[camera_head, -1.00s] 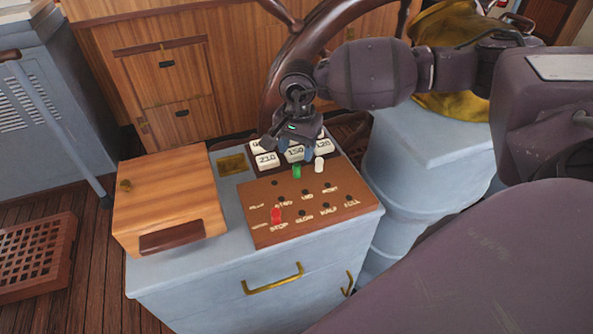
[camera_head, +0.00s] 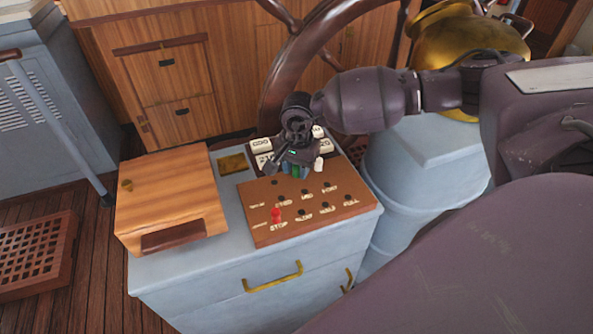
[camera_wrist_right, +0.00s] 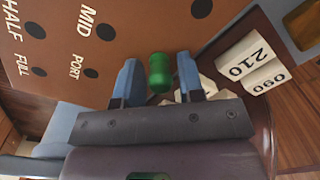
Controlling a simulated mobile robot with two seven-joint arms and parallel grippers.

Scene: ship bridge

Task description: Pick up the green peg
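The green peg (camera_head: 296,171) stands at the far edge of the brown peg board (camera_head: 262,228), partly covered by my right gripper. In the right wrist view the green peg (camera_wrist_right: 160,72) is between the two blue fingertips. My right gripper (camera_head: 293,170) is open, and in the right wrist view (camera_wrist_right: 159,82) a gap shows on each side of the peg. The board also shows in that view (camera_wrist_right: 130,75). My left gripper is not in view.
White numbered blocks (camera_head: 262,146) sit behind. A wooden box (camera_head: 165,195) is at left; a ship's wheel (camera_head: 283,85) rises behind.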

